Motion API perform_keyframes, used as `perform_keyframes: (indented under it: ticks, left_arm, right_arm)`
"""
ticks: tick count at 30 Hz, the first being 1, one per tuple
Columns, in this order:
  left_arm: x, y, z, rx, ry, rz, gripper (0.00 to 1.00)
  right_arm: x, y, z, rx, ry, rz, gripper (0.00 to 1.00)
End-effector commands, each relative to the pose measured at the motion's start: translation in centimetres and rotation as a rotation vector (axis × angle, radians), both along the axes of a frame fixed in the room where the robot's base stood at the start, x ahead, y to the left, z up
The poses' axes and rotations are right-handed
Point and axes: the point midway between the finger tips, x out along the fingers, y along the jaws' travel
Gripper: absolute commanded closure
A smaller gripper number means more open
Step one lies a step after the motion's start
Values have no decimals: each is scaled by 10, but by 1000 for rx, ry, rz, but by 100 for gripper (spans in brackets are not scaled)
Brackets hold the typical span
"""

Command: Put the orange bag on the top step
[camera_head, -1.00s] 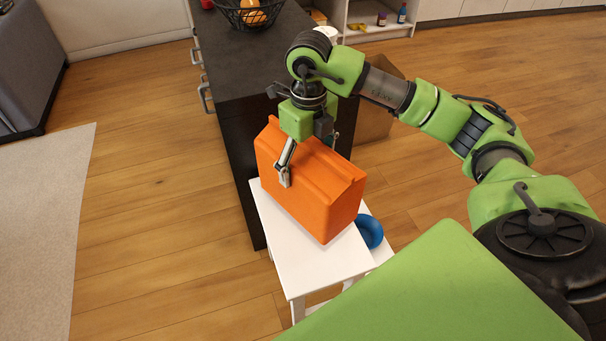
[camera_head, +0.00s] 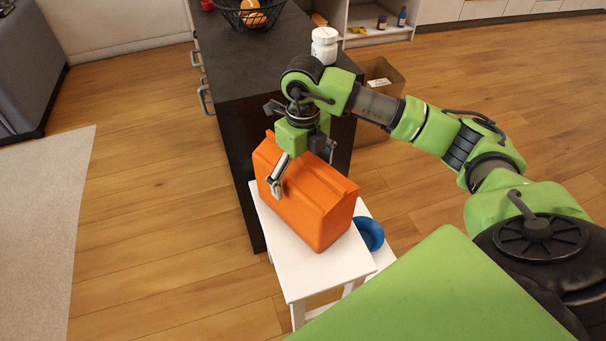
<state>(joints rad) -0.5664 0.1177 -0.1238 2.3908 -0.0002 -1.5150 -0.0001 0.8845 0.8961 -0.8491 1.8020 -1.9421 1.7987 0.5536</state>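The orange bag (camera_head: 312,210) is over the top step (camera_head: 320,272) of a white step stool, at the centre of the picture. Its underside is at or very close to the step; I cannot tell whether it bears on it. My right gripper (camera_head: 303,165) points down over the bag's upper left end. One finger lies against the near face and the other is mostly hidden behind the bag, so it is shut on the bag. My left gripper is not in view.
A blue bowl (camera_head: 370,235) sits at the stool's lower step, right of the bag. A dark counter (camera_head: 250,70) stands close behind, with a white jar (camera_head: 324,46) and a wire fruit basket (camera_head: 250,14). A cardboard box (camera_head: 381,85) is on the floor. Floor at left is clear.

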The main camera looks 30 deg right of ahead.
Motion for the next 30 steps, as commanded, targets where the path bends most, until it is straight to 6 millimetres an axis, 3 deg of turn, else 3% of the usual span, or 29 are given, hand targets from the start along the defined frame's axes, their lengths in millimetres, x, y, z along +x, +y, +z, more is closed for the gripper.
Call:
perform_keyframes:
  ticks: [13, 24, 30]
  left_arm:
    - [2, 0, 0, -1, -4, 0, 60]
    - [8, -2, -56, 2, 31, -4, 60]
    - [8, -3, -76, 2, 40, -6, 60]
  right_arm:
    - [0, 0, 7, 0, -2, 0, 1]
    - [1, 0, 85, 1, -5, 0, 1]
    - [1, 0, 114, 1, -2, 0, 1]
